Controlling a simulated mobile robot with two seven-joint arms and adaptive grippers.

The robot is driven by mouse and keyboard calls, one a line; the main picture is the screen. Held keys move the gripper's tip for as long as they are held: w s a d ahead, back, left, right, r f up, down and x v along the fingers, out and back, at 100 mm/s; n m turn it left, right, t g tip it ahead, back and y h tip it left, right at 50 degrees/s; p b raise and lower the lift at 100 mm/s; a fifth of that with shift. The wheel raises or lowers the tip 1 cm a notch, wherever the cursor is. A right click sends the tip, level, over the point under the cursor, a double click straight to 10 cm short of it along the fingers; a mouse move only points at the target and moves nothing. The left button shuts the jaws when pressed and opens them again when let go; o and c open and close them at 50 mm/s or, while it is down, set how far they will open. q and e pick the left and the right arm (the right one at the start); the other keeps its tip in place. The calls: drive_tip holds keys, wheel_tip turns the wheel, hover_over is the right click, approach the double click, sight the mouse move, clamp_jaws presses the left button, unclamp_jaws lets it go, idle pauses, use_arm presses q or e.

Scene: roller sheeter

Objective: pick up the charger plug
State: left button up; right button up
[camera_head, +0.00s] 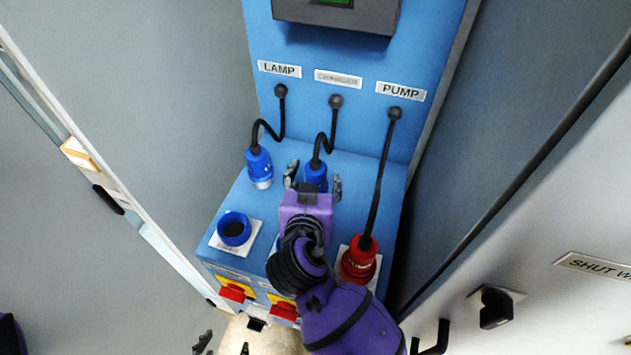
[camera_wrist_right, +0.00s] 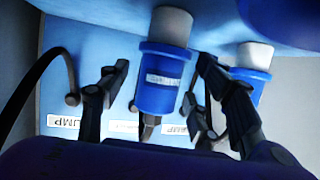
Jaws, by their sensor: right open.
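The middle blue plug (camera_head: 316,176) hangs on a black cable under a label too blurred to read, between LAMP and PUMP; I take it as the charger plug. My right gripper (camera_head: 313,180) is open with a finger on either side of it. In the right wrist view the plug (camera_wrist_right: 160,85), with its pale end up, stands between the spread fingers (camera_wrist_right: 158,95), with gaps on both sides. Dark tips at the bottom edge of the head view look like my left gripper (camera_head: 224,346); its opening is unclear.
The blue LAMP plug (camera_head: 259,167) is close on the left, also in the wrist view (camera_wrist_right: 250,75). The red PUMP plug (camera_head: 360,261) sits at the right with its cable rising. A blue socket (camera_head: 234,229) and red switches (camera_head: 235,292) are in front. Grey walls flank the panel.

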drive_tip(key=shift+w+f, duration=0.1)
drive_tip(key=c, duration=1.4)
drive_tip(key=shift+o, duration=0.2)
